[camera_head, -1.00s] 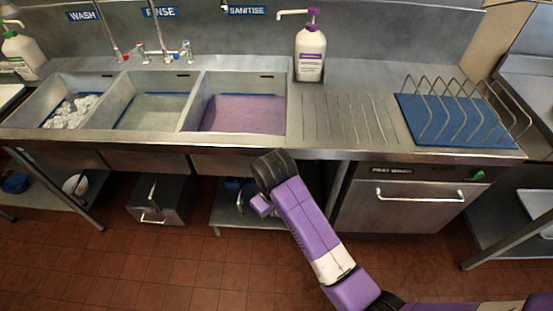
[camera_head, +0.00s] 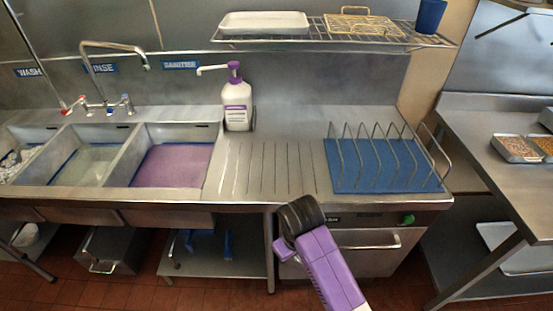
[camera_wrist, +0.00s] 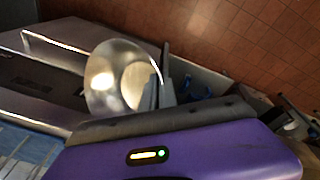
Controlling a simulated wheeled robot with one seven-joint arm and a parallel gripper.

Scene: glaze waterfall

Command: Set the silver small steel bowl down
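The silver small steel bowl (camera_wrist: 104,77) shows in the wrist view, its round shiny wall tilted on its side. My gripper (camera_wrist: 155,90) has its grey fingers at the bowl's right edge, one finger in front of the bowl and one behind the rim, so it is shut on the rim. The bowl is held off any surface, in front of the counter's front. In the head view only my dark wrist and purple arm show, below the counter's front edge; the fingers and bowl are hidden there.
The ribbed steel drainboard (camera_head: 268,168) is clear. A wire rack on a blue mat (camera_head: 382,182) stands to its right, the purple sanitise basin (camera_head: 172,166) to its left. A pump bottle (camera_head: 237,105) stands at the back. A wire shelf (camera_head: 300,42) holds trays above.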

